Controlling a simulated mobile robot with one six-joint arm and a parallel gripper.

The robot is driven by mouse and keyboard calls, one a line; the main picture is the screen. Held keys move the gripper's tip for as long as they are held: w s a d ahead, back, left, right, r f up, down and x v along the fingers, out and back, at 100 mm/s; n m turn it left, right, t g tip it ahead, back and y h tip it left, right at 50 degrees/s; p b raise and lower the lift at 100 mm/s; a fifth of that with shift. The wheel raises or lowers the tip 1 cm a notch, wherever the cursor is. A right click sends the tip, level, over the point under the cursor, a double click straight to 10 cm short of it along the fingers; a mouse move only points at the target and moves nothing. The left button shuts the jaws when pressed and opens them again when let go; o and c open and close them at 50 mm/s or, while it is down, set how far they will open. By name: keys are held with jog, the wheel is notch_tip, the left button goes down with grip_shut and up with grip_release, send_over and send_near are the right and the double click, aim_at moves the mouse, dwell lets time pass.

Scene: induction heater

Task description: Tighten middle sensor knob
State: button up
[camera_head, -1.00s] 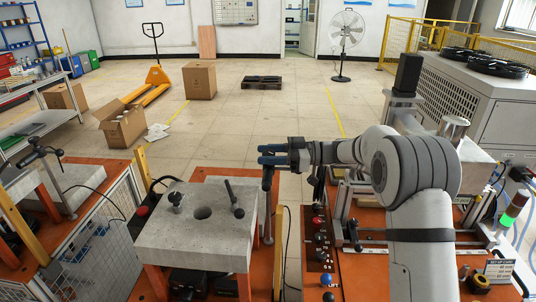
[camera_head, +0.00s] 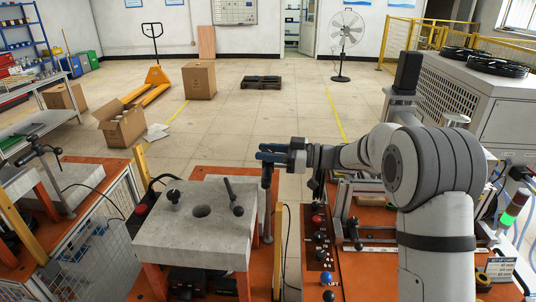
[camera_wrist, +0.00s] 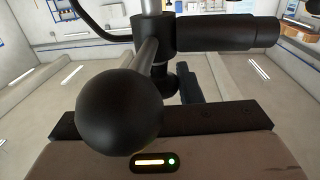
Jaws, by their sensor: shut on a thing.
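The middle sensor stand's post (camera_head: 267,215) rises beside the right edge of the grey block. In the wrist view, a black cylinder (camera_wrist: 225,36) extends right from the clamp (camera_wrist: 152,36), and a rod with a large black ball (camera_wrist: 119,112) extends towards the camera. A small dark knob (camera_wrist: 164,82) shows below the clamp, with one dark finger beside it. My gripper is shut, apparently on this knob. The ball hides the other finger.
The grey block (camera_head: 190,245) with a round hole and two upright dark handles stands left of the post. A control panel with knobs (camera_head: 320,240) lies to the right. Another sensor stand (camera_head: 62,190) is at the left.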

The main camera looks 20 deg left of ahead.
jog(key=m+t+b, duration=0.2)
jog(key=m+t, duration=0.1)
jog(key=t, duration=0.1)
jog(key=m+t+h+b, duration=0.1)
jog(key=m+t+b, duration=0.1)
jog(key=t, duration=0.3)
jog(key=shift+s+f+m, duration=0.1)
jog(key=shift+f+m, duration=0.05)
jog(key=shift+m, duration=0.35)
jog(key=shift+r+m+t+h+b, duration=0.2)
jog(key=shift+m+t+h+b, duration=0.6)
jog(key=shift+t+b, duration=0.55)
jog(key=shift+t, duration=0.35)
jog(key=o, duration=0.9)
jog(key=shift+o, duration=0.2)
jog(key=shift+m, duration=0.3)
jog(key=b+v, duration=0.1)
jog(key=v, duration=0.6)
jog(key=shift+d, duration=0.4)
